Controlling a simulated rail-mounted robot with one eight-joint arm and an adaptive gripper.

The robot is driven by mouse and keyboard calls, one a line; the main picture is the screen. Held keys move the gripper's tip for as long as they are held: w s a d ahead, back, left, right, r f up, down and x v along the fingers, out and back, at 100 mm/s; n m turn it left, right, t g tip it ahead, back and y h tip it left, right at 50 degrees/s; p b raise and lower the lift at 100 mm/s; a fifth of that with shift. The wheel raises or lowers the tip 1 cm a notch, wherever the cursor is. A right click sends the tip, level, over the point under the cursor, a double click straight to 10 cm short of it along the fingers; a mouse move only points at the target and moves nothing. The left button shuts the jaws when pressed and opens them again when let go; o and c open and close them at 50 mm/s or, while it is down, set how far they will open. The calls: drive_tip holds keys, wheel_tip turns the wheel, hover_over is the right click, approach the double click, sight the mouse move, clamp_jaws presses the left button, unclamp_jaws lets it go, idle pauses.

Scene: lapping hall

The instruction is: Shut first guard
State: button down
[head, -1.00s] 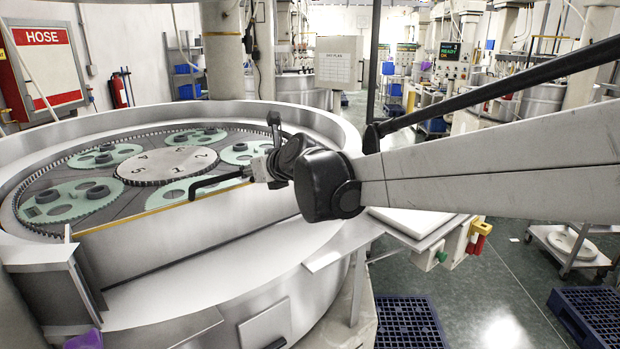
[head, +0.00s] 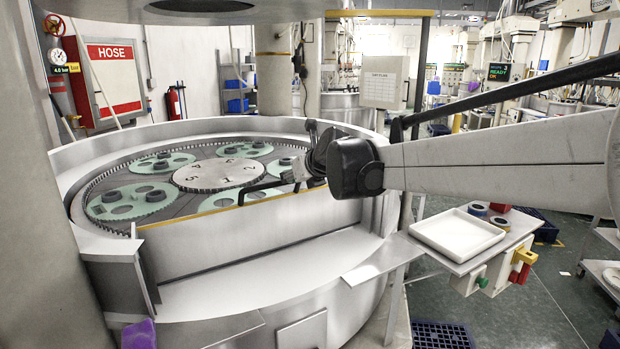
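A pale guard panel (head: 245,238) with a yellow top edge stands across the front of the round lapping machine (head: 350,258). Behind it lie the toothed green carriers (head: 130,203) and the numbered centre plate (head: 218,175). A black bent bar (head: 262,188) runs above the yellow edge, beside my gripper (head: 306,160).
A shelf at the right holds a white tray (head: 457,235), with green and red controls (head: 480,282) below. A thick column (head: 70,200) stands at the left. A blue pallet (head: 442,334) lies on the floor.

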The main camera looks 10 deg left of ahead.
wheel_tip(320, 180, up, 9)
drive_tip(key=s+d+b, duration=0.1)
drive_tip(key=s+d, duration=0.1)
drive_tip(key=s+d+f+n+h, duration=0.25)
drive_tip(key=s+d+n, duration=0.3)
drive_tip(key=d, duration=0.45)
drive_tip(key=s+d+f+n+g+h+b, duration=0.1)
drive_tip(key=s+d+f+n+h+b, duration=0.1)
drive_tip(key=s+d+f+n, duration=0.9)
drive_tip(key=s+d+f+n+g+h+b, duration=0.1)
drive_tip(key=s+d+f+n+h, duration=0.2)
drive_tip(key=s+d+f+n, duration=0.8)
drive_tip(key=s+d+f, duration=0.2)
drive_tip(key=s+d, duration=0.4)
drive_tip(key=s, duration=0.4)
drive_tip(key=shift+f+b, duration=0.25)
drive_tip(key=shift+b, duration=0.1)
